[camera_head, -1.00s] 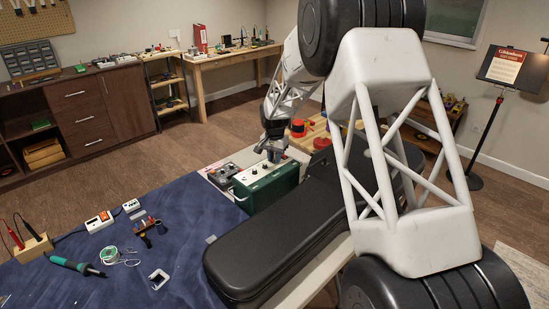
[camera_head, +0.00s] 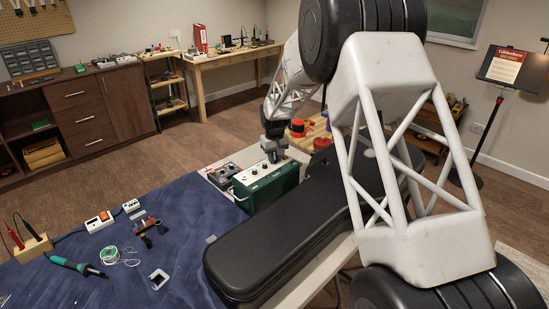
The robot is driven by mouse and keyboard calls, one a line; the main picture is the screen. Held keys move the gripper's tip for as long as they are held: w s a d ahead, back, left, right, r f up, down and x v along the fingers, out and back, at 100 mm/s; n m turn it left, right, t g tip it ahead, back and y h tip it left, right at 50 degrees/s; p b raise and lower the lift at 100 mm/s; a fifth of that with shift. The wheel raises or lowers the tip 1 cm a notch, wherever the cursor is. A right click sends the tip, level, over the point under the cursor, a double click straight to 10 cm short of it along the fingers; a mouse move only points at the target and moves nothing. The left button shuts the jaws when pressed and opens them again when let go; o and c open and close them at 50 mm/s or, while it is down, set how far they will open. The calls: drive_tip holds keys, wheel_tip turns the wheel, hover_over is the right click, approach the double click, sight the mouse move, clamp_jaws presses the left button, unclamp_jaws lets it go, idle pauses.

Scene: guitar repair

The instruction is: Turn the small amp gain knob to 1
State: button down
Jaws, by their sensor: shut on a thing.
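The small green amp (camera_head: 267,187) stands on the bench behind the black guitar case, with a pale control panel on its top. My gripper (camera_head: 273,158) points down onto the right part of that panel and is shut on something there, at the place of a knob. The gain knob itself is hidden by the fingers or too small to make out, and its setting cannot be read.
A grey pedal-like box (camera_head: 222,174) sits just left of the amp. The black guitar case (camera_head: 270,245) lies in front. Red clamps (camera_head: 299,128) are behind. A blue mat (camera_head: 190,215) holds a soldering iron (camera_head: 75,265) and small tools at left.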

drive_tip(key=shift+n, duration=0.6)
drive_tip(key=c, duration=1)
unclamp_jaws()
drive_tip(key=shift+c, duration=0.2)
drive_tip(key=shift+r, duration=0.15)
drive_tip(key=shift+r, duration=3.8)
